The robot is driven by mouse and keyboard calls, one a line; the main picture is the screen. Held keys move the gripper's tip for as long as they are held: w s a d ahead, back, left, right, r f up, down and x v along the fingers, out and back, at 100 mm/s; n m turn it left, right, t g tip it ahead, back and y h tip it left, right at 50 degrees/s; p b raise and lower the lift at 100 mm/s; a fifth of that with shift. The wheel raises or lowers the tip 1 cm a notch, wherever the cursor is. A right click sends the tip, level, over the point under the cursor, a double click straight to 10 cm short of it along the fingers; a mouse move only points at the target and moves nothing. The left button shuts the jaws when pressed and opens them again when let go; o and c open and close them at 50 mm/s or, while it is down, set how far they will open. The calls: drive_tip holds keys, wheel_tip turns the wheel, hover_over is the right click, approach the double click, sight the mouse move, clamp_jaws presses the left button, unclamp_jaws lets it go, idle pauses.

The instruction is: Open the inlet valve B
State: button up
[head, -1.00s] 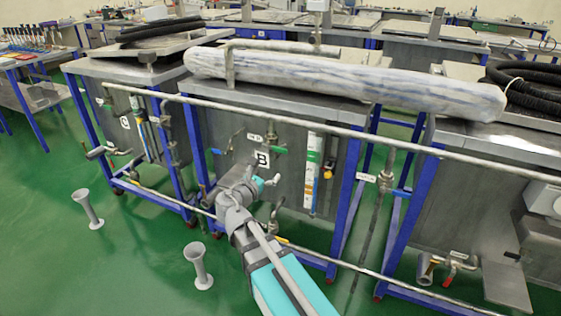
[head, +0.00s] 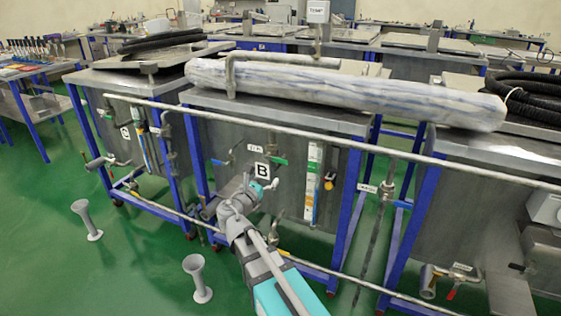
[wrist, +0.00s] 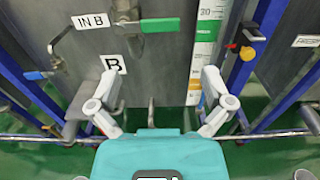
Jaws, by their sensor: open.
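The inlet valve B has a green lever handle (wrist: 160,25) beside the "IN B" label (wrist: 91,20), on the front of the steel tank marked B. In the head view the green handle (head: 278,161) lies roughly horizontal, just above and right of the B sign (head: 262,170). My gripper (wrist: 160,75) is open and empty, its two fingers spread below the handle in the wrist view. In the head view my gripper (head: 264,186) is just under the B sign, apart from the handle.
A blue-handled valve (wrist: 36,75) is on the left in the wrist view. A level gauge (head: 313,180) and a yellow knob (head: 329,184) are right of the handle. A long horizontal pipe (head: 330,142) crosses in front of the tanks.

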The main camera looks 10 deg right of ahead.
sight(280, 161)
drive_tip(key=x, duration=1.1)
drive_tip(key=shift+w+d, duration=0.15)
drive_tip(key=shift+w, duration=0.1)
drive_tip(key=c, duration=1.1)
drive_tip(key=shift+d, duration=0.1)
